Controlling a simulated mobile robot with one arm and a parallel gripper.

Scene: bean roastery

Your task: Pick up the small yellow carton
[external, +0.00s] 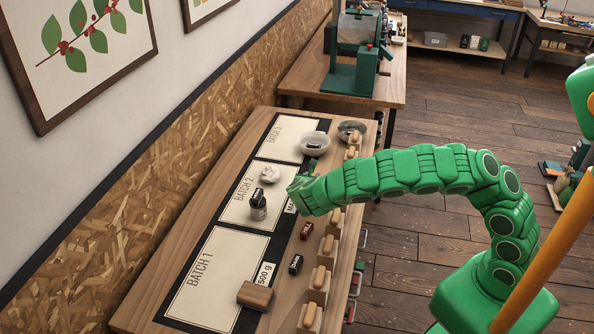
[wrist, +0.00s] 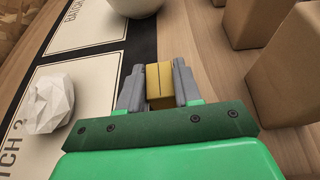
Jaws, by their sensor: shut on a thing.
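The small yellow carton (wrist: 160,84) shows in the wrist view between the two grey fingers of my gripper (wrist: 159,88). The fingers press against its left and right sides. In the external view my gripper (external: 297,190) is over the table beside the Batch 2 mat, at the end of my green arm. The carton cannot be made out there, hidden by my gripper. I cannot tell whether the carton touches the table.
A white faceted object (wrist: 48,104) lies on the Batch 2 mat, left of my gripper. A pale bowl (external: 315,143) stands beyond it. Brown blocks (wrist: 272,62) line the right side. A dark jar (external: 258,204) and a wooden block (external: 255,295) stand nearer along the table.

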